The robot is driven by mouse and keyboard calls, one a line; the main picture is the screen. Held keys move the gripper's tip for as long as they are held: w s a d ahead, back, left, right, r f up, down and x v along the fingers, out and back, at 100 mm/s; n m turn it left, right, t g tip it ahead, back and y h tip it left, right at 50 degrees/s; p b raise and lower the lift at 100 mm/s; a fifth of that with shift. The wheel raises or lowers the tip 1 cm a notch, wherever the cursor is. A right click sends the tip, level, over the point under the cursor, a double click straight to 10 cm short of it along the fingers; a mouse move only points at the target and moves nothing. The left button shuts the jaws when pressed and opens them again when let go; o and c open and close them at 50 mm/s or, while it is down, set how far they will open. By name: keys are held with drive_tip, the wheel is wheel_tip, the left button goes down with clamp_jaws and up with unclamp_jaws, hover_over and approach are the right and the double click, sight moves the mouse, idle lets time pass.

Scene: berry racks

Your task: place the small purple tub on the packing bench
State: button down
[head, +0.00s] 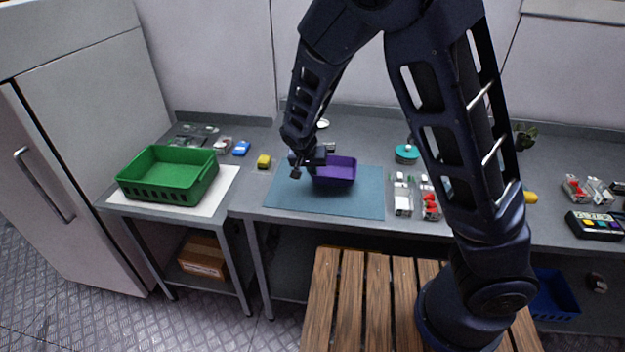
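The small purple tub (338,172) is upright at or just above the blue mat (289,198); I cannot tell whether it rests on it. The mat lies on the grey bench (250,192) in the middle of the head view. My gripper (312,170) is at the tub's left end, overlapping its rim in the picture. The fingers are dark and small here, so I cannot tell whether they are closed on the rim. The tub's left end is partly hidden by my gripper.
A green crate (168,193) stands on a white sheet on the left. A yellow block (264,161) and a blue box (242,148) lie left of the mat. Berry punnets (403,204) stand right of it. A slatted wooden surface (347,300) is in front.

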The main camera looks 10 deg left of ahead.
sight(313, 187)
drive_tip(key=shift+f, duration=1.95)
drive_tip(key=c, duration=1.7)
unclamp_jaws()
drive_tip(key=shift+f, duration=0.1)
drive_tip(key=v, duration=1.2)
